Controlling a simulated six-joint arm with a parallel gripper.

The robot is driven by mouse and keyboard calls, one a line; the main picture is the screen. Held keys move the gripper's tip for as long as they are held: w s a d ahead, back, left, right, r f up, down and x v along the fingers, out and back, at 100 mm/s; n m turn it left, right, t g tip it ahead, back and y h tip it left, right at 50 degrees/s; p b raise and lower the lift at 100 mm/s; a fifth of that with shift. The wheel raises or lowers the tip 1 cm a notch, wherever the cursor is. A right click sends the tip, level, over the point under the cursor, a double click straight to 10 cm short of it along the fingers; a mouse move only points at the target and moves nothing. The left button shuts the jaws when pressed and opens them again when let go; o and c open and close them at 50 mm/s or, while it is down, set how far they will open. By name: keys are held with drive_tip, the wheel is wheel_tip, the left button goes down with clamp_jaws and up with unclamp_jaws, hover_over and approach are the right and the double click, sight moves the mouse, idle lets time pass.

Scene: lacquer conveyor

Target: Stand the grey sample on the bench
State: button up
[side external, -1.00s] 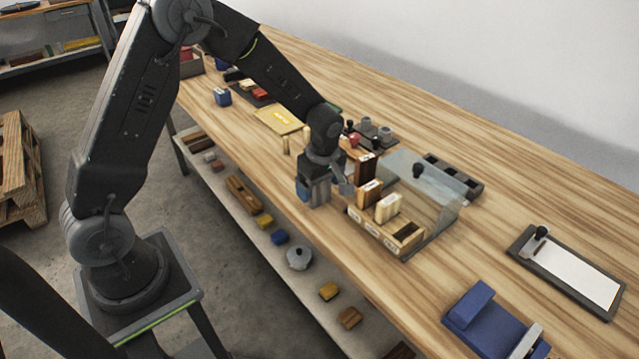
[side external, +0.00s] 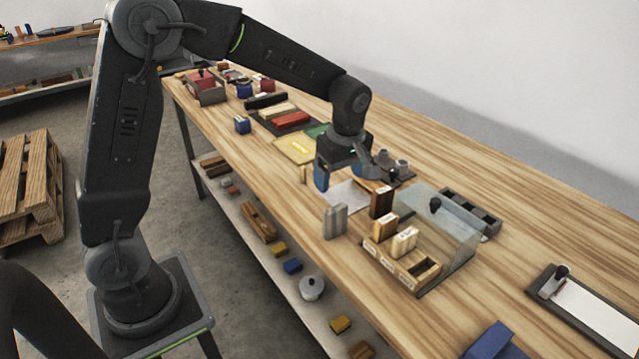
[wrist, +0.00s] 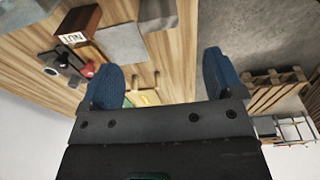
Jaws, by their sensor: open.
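The grey sample (side external: 335,221) stands upright on the bench (side external: 520,165) near its front edge, left of the sample rack (side external: 402,262) and apart from it. A grey speckled block at the top of the wrist view (wrist: 157,12) looks like the same sample, cut off by the frame. My gripper (side external: 333,178) is above the bench, behind the grey sample and clear of it. Its blue fingers (wrist: 165,85) are spread wide in the wrist view, with nothing held between them.
A pale grey sheet (side external: 348,194) and a yellow mat (side external: 294,150) lie nearby. The bench's front edge is close.

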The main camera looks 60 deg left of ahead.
drive_tip(key=s+d+r+m+t, duration=0.1)
drive_tip(key=s+r+m+t, duration=0.1)
drive_tip(key=s+m, duration=0.4)
drive_tip(key=s+d+r+m+t+h, duration=0.1)
drive_tip(key=s+r+m, duration=0.3)
drive_tip(key=s+m, duration=0.2)
drive_tip(key=s+d+r+m+t, duration=0.2)
drive_tip(key=s+m, duration=0.3)
drive_tip(key=s, duration=0.4)
drive_tip(key=shift+s+r+m+t, duration=0.2)
drive_tip(key=shift+r+m+t, duration=0.15)
drive_tip(key=shift+r, duration=0.45)
